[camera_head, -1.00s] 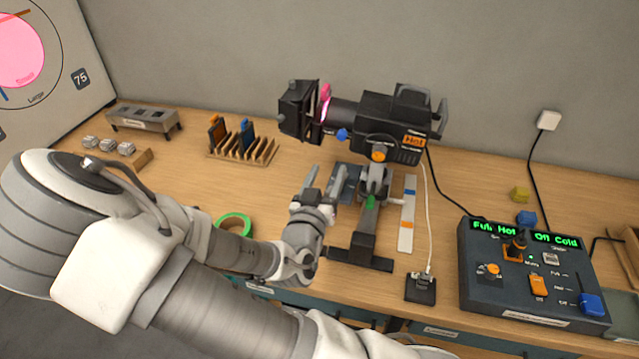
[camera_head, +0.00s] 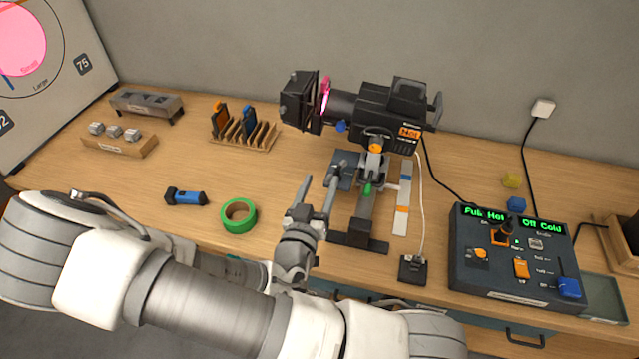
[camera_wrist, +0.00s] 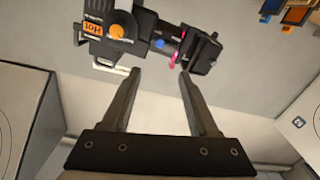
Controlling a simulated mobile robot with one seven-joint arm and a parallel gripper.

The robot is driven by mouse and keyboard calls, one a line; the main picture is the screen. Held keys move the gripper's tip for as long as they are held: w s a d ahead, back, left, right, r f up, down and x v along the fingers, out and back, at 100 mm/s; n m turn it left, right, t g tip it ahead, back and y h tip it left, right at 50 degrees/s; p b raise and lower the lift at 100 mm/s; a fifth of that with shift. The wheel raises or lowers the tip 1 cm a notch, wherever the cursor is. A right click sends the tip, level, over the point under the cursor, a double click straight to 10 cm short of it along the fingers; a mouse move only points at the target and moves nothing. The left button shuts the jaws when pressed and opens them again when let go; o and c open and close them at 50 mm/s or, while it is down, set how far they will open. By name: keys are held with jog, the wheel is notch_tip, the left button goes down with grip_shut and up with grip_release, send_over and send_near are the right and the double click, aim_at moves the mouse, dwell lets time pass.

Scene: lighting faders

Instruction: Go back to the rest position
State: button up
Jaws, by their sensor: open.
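My gripper (camera_head: 317,198) is open and empty, with its fingers pointing up in front of the stage light's stand. In the wrist view my gripper's two fingers (camera_wrist: 157,82) are spread, with nothing between them. The black stage light (camera_head: 372,108) stands on its post at the back middle of the bench, with a pink glow at its front and an orange "Hot" display. It also shows at the top of the wrist view (camera_wrist: 112,22). The control console (camera_head: 515,258) at the right reads "Full Hot" and "Off Cold" in green.
A small black box (camera_head: 412,269) with a white cable lies right of the stand.

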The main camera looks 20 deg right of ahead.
jog(key=a+f+m+g+y+b, duration=0.25)
jog(key=a+f+g+y, duration=0.2)
jog(key=f+g, duration=0.3)
jog(key=a+r+n+y+b, duration=0.1)
jog(key=a+r+y, duration=0.4)
jog(key=a+y, duration=0.1)
jog(key=s+r+n+g+y+b, duration=0.2)
jog(key=s+r+n, duration=0.25)
jog(key=r, duration=0.55)
jog(key=s+d+r+n+h, duration=0.1)
jog(key=s+d+r, duration=0.2)
jog(key=s+d, duration=0.1)
jog(key=s+d+r+h+b, duration=0.1)
jog(key=s+d+r, duration=0.2)
jog(key=s, duration=0.4)
jog(key=shift+s+d+r+n, duration=0.15)
jog(key=shift+s+d+n, duration=0.15)
jog(key=shift+d+n, duration=0.15)
jog(key=shift+h, duration=0.25)
